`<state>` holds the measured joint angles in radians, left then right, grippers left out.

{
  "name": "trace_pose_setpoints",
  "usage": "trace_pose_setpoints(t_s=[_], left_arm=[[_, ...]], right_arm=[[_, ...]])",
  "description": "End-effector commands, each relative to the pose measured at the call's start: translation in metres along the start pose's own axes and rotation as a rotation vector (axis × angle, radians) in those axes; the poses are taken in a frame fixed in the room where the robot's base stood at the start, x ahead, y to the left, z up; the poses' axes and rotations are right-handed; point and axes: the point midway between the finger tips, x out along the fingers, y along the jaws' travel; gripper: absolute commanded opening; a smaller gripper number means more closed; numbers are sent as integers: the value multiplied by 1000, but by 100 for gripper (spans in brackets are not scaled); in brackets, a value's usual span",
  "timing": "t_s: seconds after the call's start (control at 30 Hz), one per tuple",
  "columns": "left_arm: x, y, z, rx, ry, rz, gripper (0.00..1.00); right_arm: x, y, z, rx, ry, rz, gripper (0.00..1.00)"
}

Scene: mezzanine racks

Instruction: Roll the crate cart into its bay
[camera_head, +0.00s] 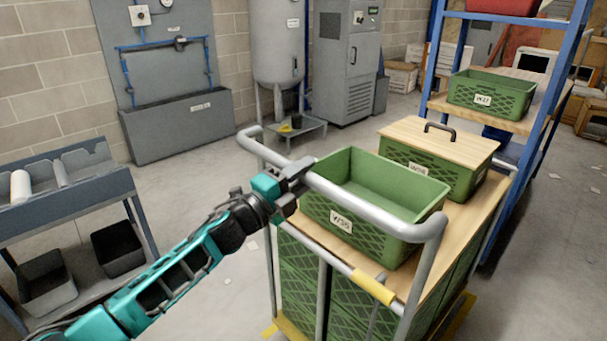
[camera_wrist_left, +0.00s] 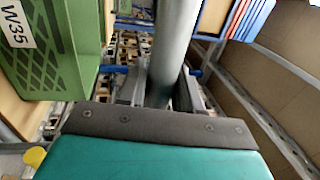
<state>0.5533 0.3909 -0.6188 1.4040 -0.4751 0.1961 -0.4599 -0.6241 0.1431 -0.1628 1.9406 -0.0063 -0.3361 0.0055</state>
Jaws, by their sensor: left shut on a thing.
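The crate cart (camera_head: 462,232) stands at the lower right of the head view, with a wooden top and green crates stacked below. An open, empty green crate labelled W35 (camera_head: 372,190) sits on the top; it also shows in the left wrist view (camera_wrist_left: 48,55). A second green crate (camera_head: 437,178) with a wooden lid and black handle sits behind it. My left gripper (camera_head: 296,180) is shut on the cart's grey tubular handle (camera_head: 365,212), near its left corner. The handle tube (camera_wrist_left: 172,45) runs between the fingers in the wrist view. My right gripper is not in view.
A blue rack (camera_head: 545,130) holding a green crate (camera_head: 490,95) stands close along the cart's far right side. A grey bench with black bins (camera_head: 118,248) is at left. A tank (camera_head: 278,45) and cabinet (camera_head: 347,60) stand behind. Floor (camera_head: 215,185) between is clear.

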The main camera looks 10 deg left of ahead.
Motion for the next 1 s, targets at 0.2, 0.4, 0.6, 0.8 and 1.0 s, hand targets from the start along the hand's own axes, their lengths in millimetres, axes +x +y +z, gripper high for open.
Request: trace_pose_setpoints(t_s=[0.2, 0.4, 0.6, 0.8, 1.0], left_arm=[[1, -1, 0, 0, -1, -2, 45], [1, -1, 0, 0, -1, -1, 52], [-4, 0, 0, 0, -2, 0, 52], [-34, 1, 0, 1, -2, 2, 52], [-79, 2, 0, 0, 0, 3, 52]], right_arm=[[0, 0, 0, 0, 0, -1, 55], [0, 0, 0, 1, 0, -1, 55], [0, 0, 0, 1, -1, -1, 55], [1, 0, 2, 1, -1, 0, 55], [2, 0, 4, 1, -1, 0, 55]])
